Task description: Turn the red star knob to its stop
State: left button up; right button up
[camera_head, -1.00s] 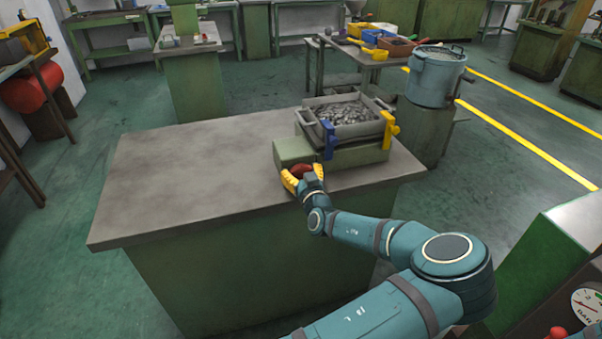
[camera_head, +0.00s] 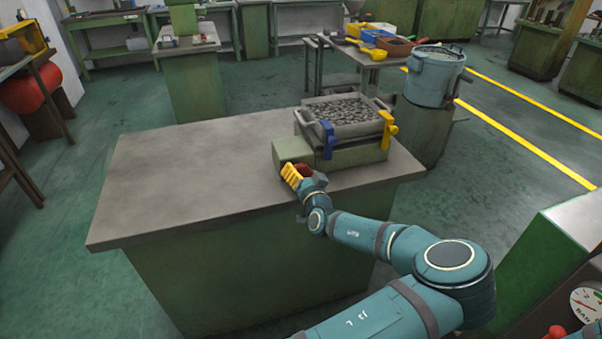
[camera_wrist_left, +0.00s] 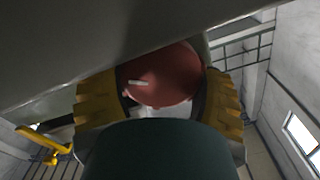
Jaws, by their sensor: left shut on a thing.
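The red star knob (camera_head: 304,170) sits on the front of a green machine box (camera_head: 293,151) at the bench's front edge. In the left wrist view the red knob (camera_wrist_left: 165,77) fills the gap between the fingers and carries a short white mark. My left gripper (camera_head: 295,174) has yellow fingers and is shut on the knob. In the left wrist view the gripper's fingers (camera_wrist_left: 160,98) stand on either side of the knob. The far side of the knob is hidden. My right gripper is not in view.
A tray of small metal parts (camera_head: 345,110) sits on the machine, with a blue clamp (camera_head: 327,139) and a yellow clamp (camera_head: 389,128). The bench top (camera_head: 190,175) is bare on the left. A blue-grey pot (camera_head: 437,76) stands behind right.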

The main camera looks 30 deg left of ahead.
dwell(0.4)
pick_arm(q)
jog(key=o, duration=1.1)
jog(key=shift+o, duration=0.2)
jog(key=n, duration=0.6)
jog(key=shift+s+a, duration=0.1)
jog(key=shift+s, duration=0.05)
jog(key=p+v, duration=0.2)
jog(key=v, duration=1.2)
jog(key=s+f+m+g+h, duration=0.1)
jog(key=s+f+g+h, duration=0.2)
jog(key=s+f, duration=0.3)
jog(key=s+f+m+g+h, duration=0.1)
jog(key=s+f+g+h, duration=0.3)
jog(key=f, duration=1.1)
jog(key=shift+s+d+m+g, duration=0.3)
jog(key=shift+s+d+m, duration=0.15)
jog(key=shift+s, duration=0.75)
